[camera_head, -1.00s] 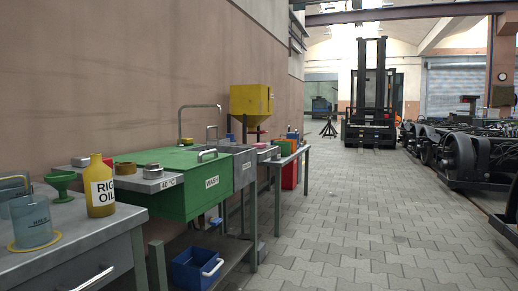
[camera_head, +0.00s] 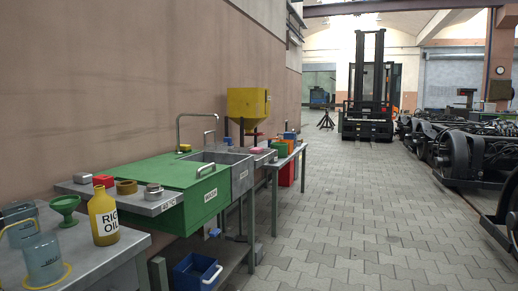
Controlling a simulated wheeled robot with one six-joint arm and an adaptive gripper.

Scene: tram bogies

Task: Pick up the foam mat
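I cannot make out a foam mat for certain in the head view. Small coloured items lie on the far table along the wall, among them a pink one (camera_head: 259,151), too small to identify. My gripper is not in view, so its state does not show.
A grey bench (camera_head: 100,262) at lower left holds a yellow oil bottle (camera_head: 103,217), a green funnel (camera_head: 64,208) and a clear jug (camera_head: 43,260). Beyond stands a green wash station (camera_head: 150,176). A forklift (camera_head: 368,90) stands far back; bogies (camera_head: 468,155) line the right. The paved aisle between is clear.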

